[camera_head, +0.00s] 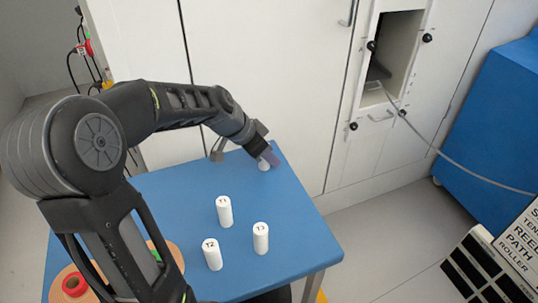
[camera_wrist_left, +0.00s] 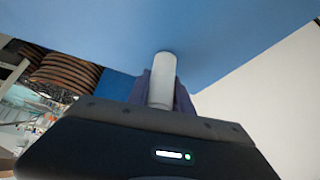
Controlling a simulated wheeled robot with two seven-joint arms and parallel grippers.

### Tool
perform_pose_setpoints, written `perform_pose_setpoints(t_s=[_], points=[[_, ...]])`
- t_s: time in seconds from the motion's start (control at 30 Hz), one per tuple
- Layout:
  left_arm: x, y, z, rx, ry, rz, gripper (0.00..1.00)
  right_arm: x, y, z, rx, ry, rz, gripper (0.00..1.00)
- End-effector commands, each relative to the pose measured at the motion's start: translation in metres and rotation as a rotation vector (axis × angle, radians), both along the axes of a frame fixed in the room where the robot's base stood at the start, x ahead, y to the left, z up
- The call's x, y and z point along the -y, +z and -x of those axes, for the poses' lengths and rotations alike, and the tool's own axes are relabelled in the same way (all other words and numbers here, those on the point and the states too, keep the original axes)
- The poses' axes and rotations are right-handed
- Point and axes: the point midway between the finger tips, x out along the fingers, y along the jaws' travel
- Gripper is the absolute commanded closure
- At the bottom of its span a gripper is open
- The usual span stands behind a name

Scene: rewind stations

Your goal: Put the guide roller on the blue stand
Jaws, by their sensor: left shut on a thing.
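My left gripper (camera_head: 268,158) is at the far right corner of the blue-topped stand (camera_head: 170,195). It is shut on a white guide roller (camera_head: 264,166), mostly hidden by the gripper in the head view. In the left wrist view the white roller (camera_wrist_left: 162,78) sits between the two fingers, its end towards the blue surface (camera_wrist_left: 200,25). I cannot tell whether it touches the top. Three white rollers stand upright on the stand: T1 (camera_head: 224,212), T2 (camera_head: 212,254) and T3 (camera_head: 261,238). My right gripper is not in view.
Round tan discs, one with a red ring (camera_head: 74,285), lie at the near left, partly behind my arm. A white cabinet (camera_head: 265,80) stands behind, with an open recess (camera_head: 397,45) and a pale strip running right to a blue cabinet (camera_head: 500,110). A sign panel (camera_head: 520,245) stands lower right.

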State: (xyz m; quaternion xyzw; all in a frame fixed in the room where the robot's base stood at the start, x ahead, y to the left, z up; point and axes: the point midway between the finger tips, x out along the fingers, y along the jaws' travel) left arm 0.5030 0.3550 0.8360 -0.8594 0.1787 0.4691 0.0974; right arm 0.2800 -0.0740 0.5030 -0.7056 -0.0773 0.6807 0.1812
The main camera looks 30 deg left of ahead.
Motion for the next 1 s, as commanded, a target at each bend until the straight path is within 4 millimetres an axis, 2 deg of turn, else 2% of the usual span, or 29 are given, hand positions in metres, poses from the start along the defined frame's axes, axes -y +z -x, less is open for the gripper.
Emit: perform_pose_setpoints(t_s=[0.03,0.3,0.67,0.87,1.0], points=[[0.000,-0.002,0.000,0.000,0.000,0.000,0.73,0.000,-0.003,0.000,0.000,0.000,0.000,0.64],[0.000,-0.001,0.000,0.000,0.000,0.000,0.52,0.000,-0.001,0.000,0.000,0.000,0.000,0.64],[0.000,0.004,0.000,0.000,0.000,0.000,0.52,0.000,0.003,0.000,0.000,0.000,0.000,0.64],[-0.006,0.025,0.013,0.004,0.001,-0.002,0.52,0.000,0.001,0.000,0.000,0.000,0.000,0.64],[-0.013,0.050,0.027,0.006,0.001,-0.003,0.52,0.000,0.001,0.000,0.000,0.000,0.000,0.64]])
